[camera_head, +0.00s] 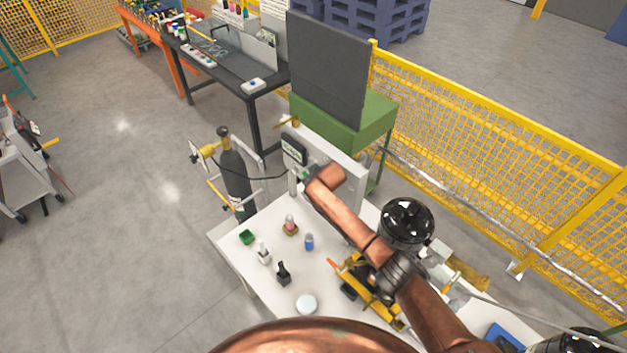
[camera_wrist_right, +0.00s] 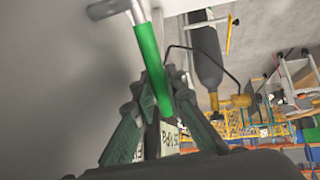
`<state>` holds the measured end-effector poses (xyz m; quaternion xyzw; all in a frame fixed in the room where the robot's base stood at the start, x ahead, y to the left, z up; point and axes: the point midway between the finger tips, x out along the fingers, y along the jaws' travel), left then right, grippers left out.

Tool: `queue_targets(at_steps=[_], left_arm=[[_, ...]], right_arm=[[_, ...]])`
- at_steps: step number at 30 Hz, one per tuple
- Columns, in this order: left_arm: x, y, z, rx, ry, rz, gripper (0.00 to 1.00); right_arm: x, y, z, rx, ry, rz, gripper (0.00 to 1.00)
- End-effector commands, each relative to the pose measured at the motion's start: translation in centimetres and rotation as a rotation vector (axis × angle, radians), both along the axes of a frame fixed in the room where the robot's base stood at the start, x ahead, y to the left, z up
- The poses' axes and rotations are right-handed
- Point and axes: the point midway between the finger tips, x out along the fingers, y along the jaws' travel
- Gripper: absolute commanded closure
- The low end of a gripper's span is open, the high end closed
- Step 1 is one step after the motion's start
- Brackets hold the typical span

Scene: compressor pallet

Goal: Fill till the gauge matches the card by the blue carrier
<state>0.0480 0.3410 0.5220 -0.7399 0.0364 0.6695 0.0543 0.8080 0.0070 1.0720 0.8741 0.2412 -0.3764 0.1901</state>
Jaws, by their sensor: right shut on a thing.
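My right gripper (camera_wrist_right: 162,100) is shut on a green lever handle (camera_wrist_right: 150,58) in the right wrist view; the handle joins a silver fitting (camera_wrist_right: 112,8). In the head view my right gripper (camera_head: 308,178) is at the light panel (camera_head: 345,165), its fingers mostly hidden by my arm. A dark box with a pale display (camera_head: 294,150), possibly the gauge, sits on the panel just above it; its reading is too small to tell. A blue tray-like thing (camera_head: 502,338), possibly the blue carrier, is at the bottom right. I cannot make out a card there. My left gripper is out of view.
A black-domed compressor (camera_head: 407,222) is beside my right arm.

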Motion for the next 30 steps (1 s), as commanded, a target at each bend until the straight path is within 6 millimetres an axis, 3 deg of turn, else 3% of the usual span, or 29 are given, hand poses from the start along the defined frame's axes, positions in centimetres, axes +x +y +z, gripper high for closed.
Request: queue_targets(at_steps=[11,12,19,30], left_arm=[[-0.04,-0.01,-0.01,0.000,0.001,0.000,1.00],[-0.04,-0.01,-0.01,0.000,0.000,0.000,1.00],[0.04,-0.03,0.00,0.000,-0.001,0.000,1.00],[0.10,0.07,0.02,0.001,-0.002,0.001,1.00]], right_arm=[[-0.02,0.10,-0.02,0.001,0.001,0.001,1.00],[-0.03,0.10,-0.02,0.001,0.001,0.001,0.87],[-0.02,0.05,-0.02,0.000,0.001,0.000,0.71],[-0.18,-0.02,0.24,0.002,0.001,0.001,0.70]])
